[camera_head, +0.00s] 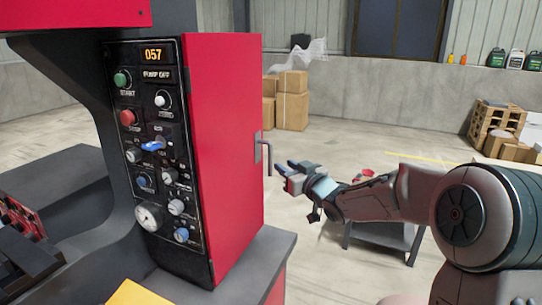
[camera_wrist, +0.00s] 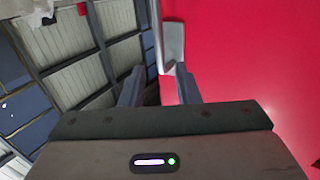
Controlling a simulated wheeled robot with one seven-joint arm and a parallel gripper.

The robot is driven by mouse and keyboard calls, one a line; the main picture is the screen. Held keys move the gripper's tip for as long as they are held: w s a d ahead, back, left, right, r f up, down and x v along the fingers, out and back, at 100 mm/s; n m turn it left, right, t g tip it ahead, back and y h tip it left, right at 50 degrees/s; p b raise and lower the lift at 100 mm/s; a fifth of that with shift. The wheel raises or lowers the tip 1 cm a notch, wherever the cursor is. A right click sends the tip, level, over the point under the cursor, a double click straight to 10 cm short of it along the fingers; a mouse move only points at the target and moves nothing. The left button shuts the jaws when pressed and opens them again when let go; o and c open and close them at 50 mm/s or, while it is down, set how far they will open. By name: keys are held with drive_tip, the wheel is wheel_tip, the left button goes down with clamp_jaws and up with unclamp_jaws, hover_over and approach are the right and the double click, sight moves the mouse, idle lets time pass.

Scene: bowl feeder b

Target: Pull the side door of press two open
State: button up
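The red side door (camera_head: 225,150) is on the right of the press's control box and looks shut. Its grey handle (camera_head: 267,155) sits near the door's right edge, a plate with a bent bar. My gripper (camera_head: 283,175) is just right of the handle and slightly low, fingers pointing at it, with a small gap. In the wrist view the gripper (camera_wrist: 160,78) is open and empty. The handle (camera_wrist: 174,42) shows ahead, its bar end between the two fingers in the picture. The red door panel (camera_wrist: 245,50) fills the right side. I cannot tell the exact depth between fingers and bar.
The control panel (camera_head: 155,150) with knobs and a gauge faces left of the door. A grey ledge (camera_head: 255,255) runs below the box. A dark low table (camera_head: 385,240) stands beneath my arm. Cardboard boxes (camera_head: 291,105) are far back.

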sight(271, 156)
drive_tip(key=p+x, duration=0.1)
drive_tip(key=x, duration=0.8)
drive_tip(key=shift+w, duration=0.1)
clamp_jaws()
